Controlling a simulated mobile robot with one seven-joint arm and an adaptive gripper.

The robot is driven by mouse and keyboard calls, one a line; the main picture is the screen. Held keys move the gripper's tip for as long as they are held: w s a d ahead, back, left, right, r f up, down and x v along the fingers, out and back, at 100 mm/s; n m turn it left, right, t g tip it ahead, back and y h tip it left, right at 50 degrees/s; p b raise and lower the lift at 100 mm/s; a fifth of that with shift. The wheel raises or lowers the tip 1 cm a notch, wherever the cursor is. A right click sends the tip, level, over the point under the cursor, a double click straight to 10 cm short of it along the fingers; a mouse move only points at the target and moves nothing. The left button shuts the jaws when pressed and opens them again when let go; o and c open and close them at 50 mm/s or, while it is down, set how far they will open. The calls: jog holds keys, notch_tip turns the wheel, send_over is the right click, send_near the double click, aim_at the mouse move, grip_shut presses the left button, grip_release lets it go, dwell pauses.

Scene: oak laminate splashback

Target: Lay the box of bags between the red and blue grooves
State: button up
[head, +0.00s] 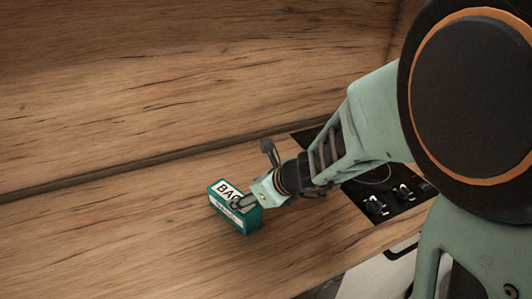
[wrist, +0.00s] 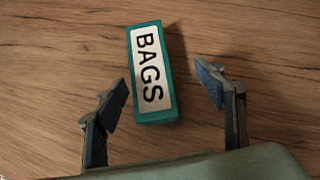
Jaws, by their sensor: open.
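The box of bags (head: 227,208) is a small teal box with a white label reading "BAGS". It rests on the wooden counter in the head view. It also shows in the wrist view (wrist: 153,72), upper middle, lying between and a little ahead of the two fingers. My gripper (head: 240,203) is right at the box in the head view and partly covers its label. In the wrist view my gripper (wrist: 162,88) is open, with a finger on either side of the box's near end and visible gaps to both. I see no red or blue grooves in either view.
A black cooktop (head: 375,190) with knobs lies under and to the right of my arm. An oak splashback (head: 180,75) rises behind the counter, with a dark seam at its foot. The counter (head: 100,245) left and front of the box is clear.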

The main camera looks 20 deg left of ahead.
aim_at(225, 199)
jog(key=shift+s+a+f+m, duration=0.2)
jog(key=shift+s+a+f, duration=0.1)
jog(key=shift+a, duration=0.15)
jog(key=shift+s+a+f+m, duration=0.2)
jog(key=shift+s+a+f, duration=0.1)
jog(key=shift+a, duration=0.15)
jog(key=shift+g, duration=0.3)
jog(key=b+x, duration=0.1)
jog(key=x, duration=0.3)
jog(key=shift+a+f, duration=0.1)
jog(key=shift+f, duration=0.05)
jog(key=shift+w+r+x, duration=0.1)
jog(key=shift+w+x, duration=0.05)
jog(key=shift+x, duration=0.85)
jog(key=shift+w+r+x, duration=0.1)
jog(key=shift+x, duration=0.9)
jog(key=shift+w+r+x, duration=0.1)
jog(key=shift+w+x, duration=0.05)
jog(key=shift+x, duration=0.8)
jog(key=shift+f, duration=0.1)
jog(key=c, duration=1.5)
jog(key=shift+a+r+p, duration=0.1)
jog(key=shift+r+p, duration=0.1)
jog(key=shift+p, duration=0.1)
jog(key=shift+c, duration=0.7)
